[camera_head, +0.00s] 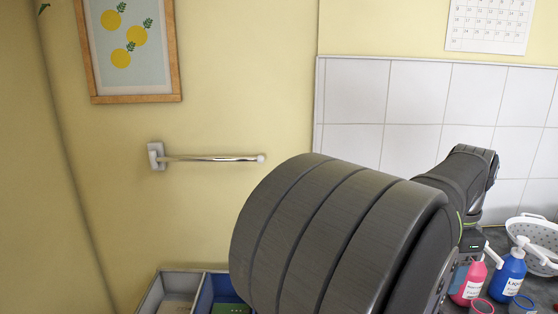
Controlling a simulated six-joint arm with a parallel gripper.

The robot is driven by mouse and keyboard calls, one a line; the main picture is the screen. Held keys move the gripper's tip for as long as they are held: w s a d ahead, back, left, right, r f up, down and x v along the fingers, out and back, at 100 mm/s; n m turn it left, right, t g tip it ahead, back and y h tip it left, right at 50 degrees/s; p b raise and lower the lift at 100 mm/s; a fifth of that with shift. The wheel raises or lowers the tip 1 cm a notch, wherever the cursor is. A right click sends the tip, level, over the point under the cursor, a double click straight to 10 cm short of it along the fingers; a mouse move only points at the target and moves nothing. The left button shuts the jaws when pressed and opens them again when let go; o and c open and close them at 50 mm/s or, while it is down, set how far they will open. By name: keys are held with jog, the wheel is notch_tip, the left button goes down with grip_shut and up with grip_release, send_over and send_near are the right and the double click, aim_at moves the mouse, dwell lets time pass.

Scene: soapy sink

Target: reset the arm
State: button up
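My dark grey arm fills the lower middle of the head view and bends toward the right. My gripper's fingers do not show, so I cannot see whether they are open or hold anything. The arm's near links hide much of the surface behind and below them.
A pink bottle (467,282) and a blue pump bottle (509,274) stand close right of my arm. A white colander (537,232) is behind them. A divided box (152,296) sits lower left. A towel bar (212,159) sticks out from the yellow wall.

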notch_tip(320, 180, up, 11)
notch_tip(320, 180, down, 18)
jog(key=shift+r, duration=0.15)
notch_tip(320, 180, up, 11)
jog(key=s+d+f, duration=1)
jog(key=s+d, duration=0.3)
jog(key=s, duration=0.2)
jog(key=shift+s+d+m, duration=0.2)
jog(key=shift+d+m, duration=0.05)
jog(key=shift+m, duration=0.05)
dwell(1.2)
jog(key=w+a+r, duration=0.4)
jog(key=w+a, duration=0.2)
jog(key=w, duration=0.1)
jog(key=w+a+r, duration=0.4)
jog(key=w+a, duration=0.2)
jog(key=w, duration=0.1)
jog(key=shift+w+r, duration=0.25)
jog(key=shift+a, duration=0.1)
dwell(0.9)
